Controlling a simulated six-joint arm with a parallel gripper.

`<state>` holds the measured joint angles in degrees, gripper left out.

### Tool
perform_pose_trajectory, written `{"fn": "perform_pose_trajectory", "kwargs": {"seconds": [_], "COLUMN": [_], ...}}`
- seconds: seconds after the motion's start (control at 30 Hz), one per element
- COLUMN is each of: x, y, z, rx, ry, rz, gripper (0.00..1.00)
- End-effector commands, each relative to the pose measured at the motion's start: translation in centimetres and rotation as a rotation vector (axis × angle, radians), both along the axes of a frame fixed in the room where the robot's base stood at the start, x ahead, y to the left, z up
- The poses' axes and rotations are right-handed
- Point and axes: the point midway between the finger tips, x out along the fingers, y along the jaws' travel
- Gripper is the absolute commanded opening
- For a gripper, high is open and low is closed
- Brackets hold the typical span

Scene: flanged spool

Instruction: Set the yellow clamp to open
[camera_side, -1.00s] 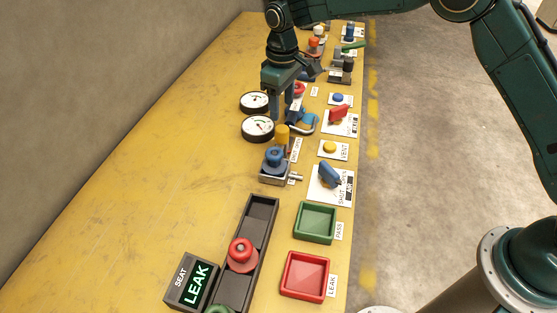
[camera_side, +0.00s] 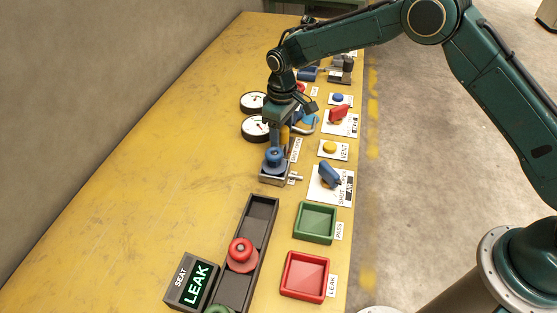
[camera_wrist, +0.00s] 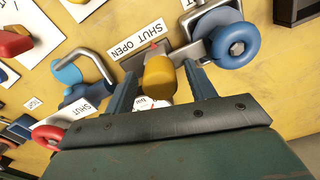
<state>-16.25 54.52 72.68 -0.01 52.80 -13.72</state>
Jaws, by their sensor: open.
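The yellow clamp handle (camera_wrist: 160,78) is a rounded knob near the middle of the wrist view, beside a white label (camera_wrist: 136,38) reading SHUT and OPEN. My gripper (camera_wrist: 162,74) is open, with one finger on each side of the yellow handle and visible gaps between. A small red mark shows by the label, but I cannot tell which word the clamp is set to. In the side view a bit of the yellow clamp (camera_side: 285,136) shows under my gripper (camera_side: 279,134); the rest is hidden.
A blue spool-like part (camera_wrist: 235,45) on a metal fixture stands close to one finger. A blue clamp with a bent metal handle (camera_wrist: 88,72) lies on the other side. Dial gauges (camera_side: 254,128) sit left of my gripper. Green (camera_side: 315,239) and red trays stand nearer.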

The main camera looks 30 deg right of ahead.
Motion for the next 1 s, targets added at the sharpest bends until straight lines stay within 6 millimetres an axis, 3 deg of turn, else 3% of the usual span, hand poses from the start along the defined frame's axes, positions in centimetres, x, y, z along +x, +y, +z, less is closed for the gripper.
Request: {"fn": "perform_pose_trajectory", "kwargs": {"seconds": [0.07,0.3,0.37,0.57,1.0], "x": [0.0,0.0,0.0,0.4,3.5], "y": [0.0,0.0,0.0,-0.3,-3.4], "z": [0.0,0.0,0.0,0.0,0.1], "rx": [0.000,0.000,0.000,0.000,0.001], "ry": [0.000,0.000,0.000,-0.001,-0.004], "rz": [0.000,0.000,0.000,-0.001,-0.001], "gripper": [0.55,0.08,0.00,0.00,0.00]}}
